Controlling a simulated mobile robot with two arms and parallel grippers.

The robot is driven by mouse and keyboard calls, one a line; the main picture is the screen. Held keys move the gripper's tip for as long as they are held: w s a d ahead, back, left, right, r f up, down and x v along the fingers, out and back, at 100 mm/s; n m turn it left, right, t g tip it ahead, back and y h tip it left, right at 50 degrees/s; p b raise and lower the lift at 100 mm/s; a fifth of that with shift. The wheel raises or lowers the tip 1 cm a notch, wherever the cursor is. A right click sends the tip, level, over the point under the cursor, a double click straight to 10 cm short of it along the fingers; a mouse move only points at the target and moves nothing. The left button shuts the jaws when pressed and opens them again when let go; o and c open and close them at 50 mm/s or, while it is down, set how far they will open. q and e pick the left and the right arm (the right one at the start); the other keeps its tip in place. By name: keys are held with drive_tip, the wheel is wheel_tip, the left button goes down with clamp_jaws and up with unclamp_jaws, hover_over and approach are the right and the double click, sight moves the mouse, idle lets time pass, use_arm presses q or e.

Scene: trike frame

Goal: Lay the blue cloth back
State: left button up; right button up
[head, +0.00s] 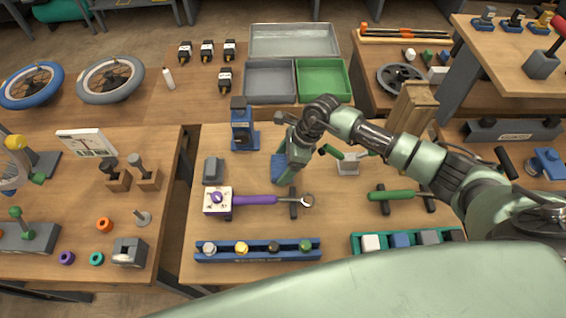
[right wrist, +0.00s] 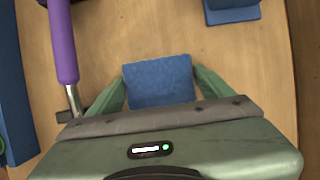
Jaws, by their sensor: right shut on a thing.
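The blue cloth (head: 279,168) is a small folded square. It also shows in the right wrist view (right wrist: 158,80), between the two green fingers. My right gripper (head: 284,172) is shut on the cloth over the middle of the workbench, and its arm partly hides the cloth in the head view. Whether the cloth touches the wood or hangs just above it, I cannot tell. My left gripper is not in view.
A blue vise-like block (head: 242,128) stands behind the gripper. A purple-handled tool (head: 255,200) lies in front, above a blue rack (head: 258,251). A grey block (head: 213,170) stands left; a green-handled tool (head: 395,195) lies right. Bare wood (head: 262,176) shows left of the cloth.

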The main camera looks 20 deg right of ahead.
drive_tip(key=o, duration=1.1)
drive_tip(key=shift+r+p, duration=0.15)
drive_tip(key=shift+p, duration=0.2)
drive_tip(key=shift+d+r, duration=0.2)
drive_tip(key=shift+r, duration=0.05)
drive_tip(key=b+v, duration=0.3)
drive_tip(key=v, duration=0.8)
drive_tip(key=shift+s+d+r, duration=0.1)
drive_tip(key=shift+r, duration=0.05)
drive_tip(key=shift+s, duration=0.1)
